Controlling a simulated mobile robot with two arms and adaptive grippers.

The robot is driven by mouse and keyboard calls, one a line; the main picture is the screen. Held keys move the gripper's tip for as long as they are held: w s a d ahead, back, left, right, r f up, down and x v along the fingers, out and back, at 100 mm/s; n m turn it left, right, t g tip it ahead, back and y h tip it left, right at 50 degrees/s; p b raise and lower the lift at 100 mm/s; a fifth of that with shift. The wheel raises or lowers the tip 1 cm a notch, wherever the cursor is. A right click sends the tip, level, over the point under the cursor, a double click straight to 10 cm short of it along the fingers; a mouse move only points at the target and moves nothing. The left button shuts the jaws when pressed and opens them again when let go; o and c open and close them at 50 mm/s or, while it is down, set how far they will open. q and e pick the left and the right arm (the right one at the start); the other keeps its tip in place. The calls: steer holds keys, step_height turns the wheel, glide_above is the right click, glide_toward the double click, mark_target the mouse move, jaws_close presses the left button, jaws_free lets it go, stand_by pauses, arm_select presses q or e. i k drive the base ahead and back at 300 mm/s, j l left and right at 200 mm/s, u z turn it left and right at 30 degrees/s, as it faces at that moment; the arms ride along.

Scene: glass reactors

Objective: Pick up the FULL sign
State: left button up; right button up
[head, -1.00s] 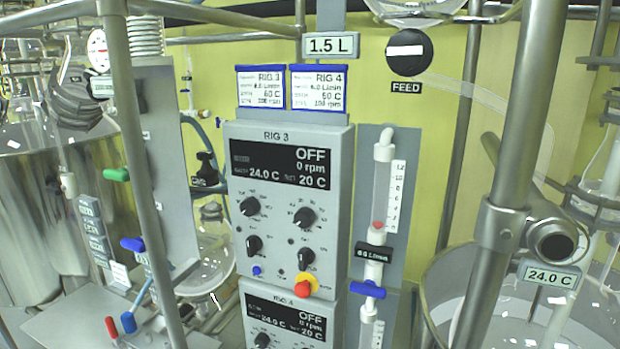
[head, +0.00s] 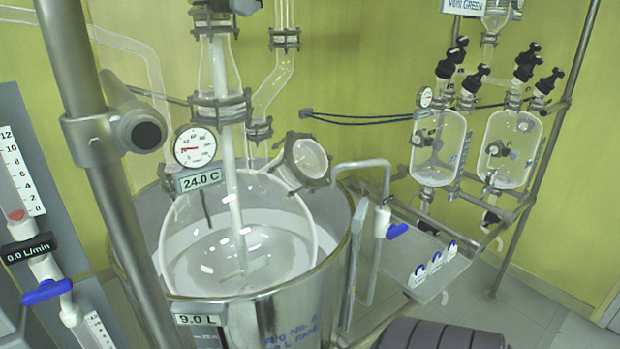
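Three small white signs with blue lower parts stand in a slanting row on a grey shelf (head: 412,250) right of the large vessel in the head view. They are the near sign (head: 417,275), the middle sign (head: 435,262) and the far sign (head: 452,249). Their lettering is too small to read, so I cannot tell whether one is the FULL sign. Neither of my grippers is in view.
A glass reactor (head: 190,250) sits in a steel vessel (head: 335,290) beside the shelf. A blue-handled valve (head: 385,222) stands close to the shelf's left side. Two glass vessels (head: 440,150) (head: 508,150) hang behind. A steel post (head: 125,220) rises at left.

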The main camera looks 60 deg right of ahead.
mark_target(434, 265)
steer(key=k+z, duration=0.1)
steer(key=z, duration=0.25)
steer(key=l+z, duration=0.1)
steer(key=z, duration=0.25)
steer(key=k+l+z, duration=0.1)
steer(key=z, duration=0.3)
steer(key=k+l+z, duration=0.15)
steer(key=l, duration=0.2)
steer(key=k+l+z, duration=0.15)
steer(key=l, duration=0.25)
steer(key=k+l+z, duration=0.2)
steer(key=l, duration=0.2)
steer(key=l+z, duration=0.15)
steer(key=l, duration=0.2)
steer(key=k+l, duration=0.1)
steer(key=l, duration=0.4)
